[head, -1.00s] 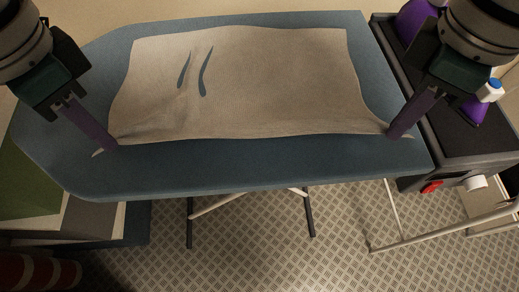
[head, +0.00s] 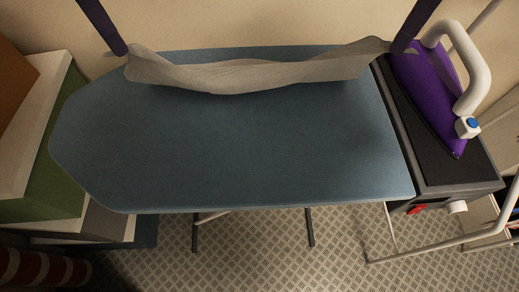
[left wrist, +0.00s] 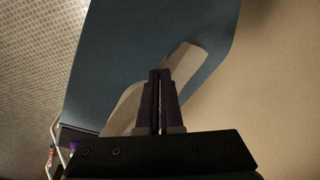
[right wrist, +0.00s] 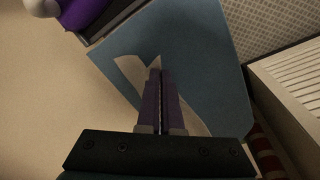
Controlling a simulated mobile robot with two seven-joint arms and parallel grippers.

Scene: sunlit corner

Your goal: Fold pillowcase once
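The beige pillowcase (head: 240,77) hangs bunched along the far edge of the blue ironing board (head: 230,140) in the head view. My left gripper (head: 122,52) is shut on its left corner. My right gripper (head: 393,48) is shut on its right corner. Both corners are raised, and the cloth sags between them. In the left wrist view the left fingers (left wrist: 160,85) are closed with pillowcase cloth (left wrist: 183,62) at the tips. In the right wrist view the right fingers (right wrist: 158,80) are closed with cloth (right wrist: 133,72) beside them. How the cloth's far side lies is hidden.
A purple iron (head: 425,75) with a white handle stands on a dark rest (head: 450,165) at the board's right. A wall (head: 250,22) is close behind the board. Boxes (head: 35,140) stand at the left. Most of the board's surface is bare.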

